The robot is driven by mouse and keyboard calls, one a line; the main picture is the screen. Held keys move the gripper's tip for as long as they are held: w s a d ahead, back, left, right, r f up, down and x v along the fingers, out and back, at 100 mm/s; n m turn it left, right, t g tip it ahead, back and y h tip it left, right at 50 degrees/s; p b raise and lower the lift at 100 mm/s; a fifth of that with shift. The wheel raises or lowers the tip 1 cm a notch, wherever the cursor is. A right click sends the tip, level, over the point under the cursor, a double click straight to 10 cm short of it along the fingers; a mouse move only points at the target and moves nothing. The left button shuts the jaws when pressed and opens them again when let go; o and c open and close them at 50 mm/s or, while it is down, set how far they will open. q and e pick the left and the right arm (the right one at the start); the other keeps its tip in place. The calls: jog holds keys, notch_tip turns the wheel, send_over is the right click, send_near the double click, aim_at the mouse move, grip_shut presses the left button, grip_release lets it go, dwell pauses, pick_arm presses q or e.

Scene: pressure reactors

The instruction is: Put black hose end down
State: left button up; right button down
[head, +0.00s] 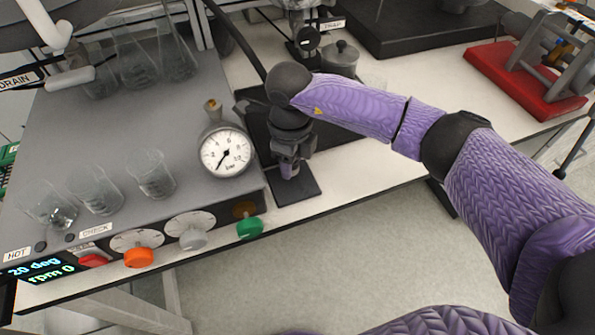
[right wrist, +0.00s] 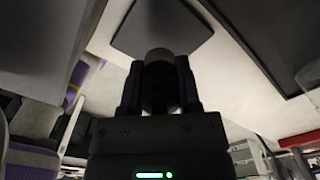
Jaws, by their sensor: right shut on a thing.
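My right gripper (head: 289,168) points down over a dark flat plate (head: 300,192) at the table's front edge, right of the grey reactor unit. In the right wrist view the gripper (right wrist: 158,85) is shut on a dark, round-ended piece (right wrist: 158,56), which looks like the black hose end; the pale plate-like surface lies beyond it. In the head view a black hose (head: 237,38) runs from the top down to behind my right wrist. Its lower part is hidden, and I cannot tell whether the held piece touches the plate. My left gripper is not in view.
The reactor unit (head: 150,100) carries glass beakers (head: 95,190), a pressure gauge (head: 226,151) and coloured knobs (head: 139,257). A lidded metal pot (head: 340,58) stands behind my wrist. A red-based device (head: 530,85) is at the right. White tabletop between them is clear.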

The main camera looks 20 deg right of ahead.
notch_tip(320, 180, down, 3)
jog(key=shift+f+b, duration=0.2)
jog(key=shift+b, duration=0.25)
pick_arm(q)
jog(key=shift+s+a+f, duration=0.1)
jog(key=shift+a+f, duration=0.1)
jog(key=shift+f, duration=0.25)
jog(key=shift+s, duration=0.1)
pick_arm(e)
jog(key=c, duration=0.7)
grip_release()
jog(key=shift+f, duration=0.15)
jog(key=shift+c, duration=0.2)
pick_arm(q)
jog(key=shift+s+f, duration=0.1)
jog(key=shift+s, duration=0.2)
pick_arm(e)
jog(key=o, duration=0.4)
jog(key=shift+o, duration=0.2)
notch_tip(320, 180, up, 12)
jog(key=p, duration=0.3)
jog(key=shift+d+r, duration=0.1)
jog(key=shift+r, duration=0.15)
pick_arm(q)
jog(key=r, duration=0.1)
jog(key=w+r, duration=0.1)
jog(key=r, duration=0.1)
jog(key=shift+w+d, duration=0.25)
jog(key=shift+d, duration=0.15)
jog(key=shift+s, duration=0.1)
